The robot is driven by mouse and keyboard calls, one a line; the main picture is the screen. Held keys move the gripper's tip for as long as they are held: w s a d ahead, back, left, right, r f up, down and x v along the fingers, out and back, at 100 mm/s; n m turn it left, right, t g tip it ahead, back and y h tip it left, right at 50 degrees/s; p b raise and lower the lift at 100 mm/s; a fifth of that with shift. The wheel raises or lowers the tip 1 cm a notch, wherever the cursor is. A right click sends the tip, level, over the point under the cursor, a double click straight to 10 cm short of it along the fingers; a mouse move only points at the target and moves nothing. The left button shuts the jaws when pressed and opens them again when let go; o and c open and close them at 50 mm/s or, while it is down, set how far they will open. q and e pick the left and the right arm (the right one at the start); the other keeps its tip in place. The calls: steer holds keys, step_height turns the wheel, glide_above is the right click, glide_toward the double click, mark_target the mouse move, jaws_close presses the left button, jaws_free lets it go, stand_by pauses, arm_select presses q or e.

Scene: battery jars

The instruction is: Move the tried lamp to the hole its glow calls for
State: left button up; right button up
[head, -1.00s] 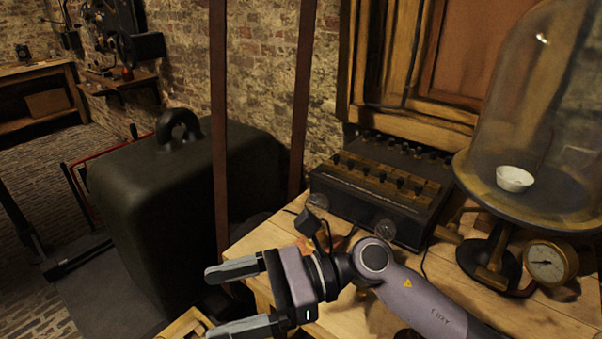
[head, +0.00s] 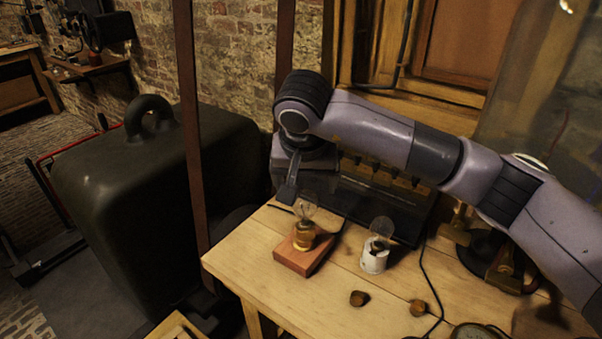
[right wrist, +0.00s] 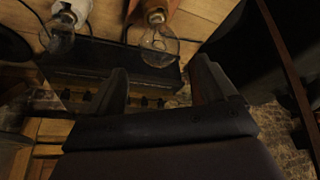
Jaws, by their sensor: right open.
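A clear glass lamp with a brass base (head: 304,236) stands upright on a reddish wooden block (head: 296,260). It also shows in the right wrist view (right wrist: 160,45). A second clear lamp stands to its right in a white holder (head: 374,262), also in the right wrist view (right wrist: 60,38). I see no clear glow in either bulb. My right gripper (head: 287,194) points down close to the brass lamp's bulb, at its upper left. In the right wrist view its fingers (right wrist: 162,80) are apart with nothing between them. My left gripper is out of view.
A dark switch box (head: 400,205) stands at the table's back, partly behind my right arm. A large dark weight (head: 150,200) stands left of the table.

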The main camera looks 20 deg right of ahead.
mark_target(304, 195)
steer(key=shift+x, duration=2.7)
steer(key=c, duration=1.2)
steer(key=shift+f+n+y+b, duration=0.1)
steer(key=shift+n+y+b, duration=0.25)
steer(key=shift+n, duration=0.75)
steer(key=n+y+b, duration=0.1)
steer(key=n, duration=0.2)
steer(key=shift+w, duration=0.1)
steer(key=shift+a+n+y, duration=0.15)
steer(key=shift+n+y, duration=0.2)
steer(key=shift+n, duration=0.35)
